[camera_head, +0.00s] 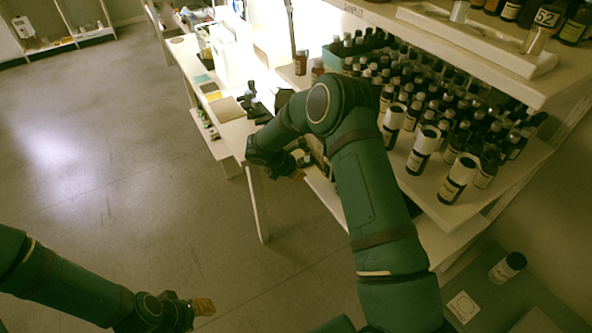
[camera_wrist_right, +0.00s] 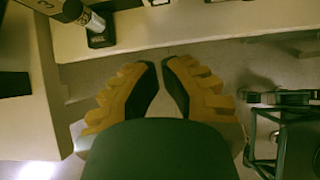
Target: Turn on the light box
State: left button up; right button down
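I cannot single out the light box for certain. A pale box-like object (camera_head: 232,62) stands on the far table beside a strongly lit white area, and no switch can be made out. My right gripper (camera_head: 299,172) is beside the table's front edge, partly hidden by my arm. In the right wrist view its yellow fingers with dark pads (camera_wrist_right: 161,64) have their tips nearly together, with nothing between them. My left gripper (camera_head: 203,306) is low over the floor at the lower left, and its finger gap cannot be made out.
Many dark bottles (camera_head: 455,110) crowd the shelf at the right, with white-capped bottles (camera_head: 423,149) in front. A single bottle (camera_head: 507,267) stands on a dark surface at the lower right. A white-edged shelf (camera_wrist_right: 190,27) crosses the wrist view. The floor (camera_head: 110,150) at left is clear.

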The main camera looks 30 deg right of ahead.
aim_at(318, 180)
jog(key=x, duration=0.5)
jog(key=shift+d+f+b, duration=0.15)
jog(key=shift+f+b, duration=0.15)
jog(key=shift+b, duration=0.05)
jog(key=d, duration=0.3)
jog(key=shift+w+d+f, duration=0.1)
jog(key=shift+w+f, duration=0.05)
jog(key=shift+f, duration=0.15)
jog(key=shift+d, duration=0.5)
jog(key=shift+f+b, duration=0.1)
jog(key=shift+b, duration=0.2)
jog(key=shift+w+d+f+b, duration=0.1)
jog(key=shift+d+f+b, duration=0.1)
jog(key=shift+d+b, duration=0.25)
jog(key=shift+r, duration=0.2)
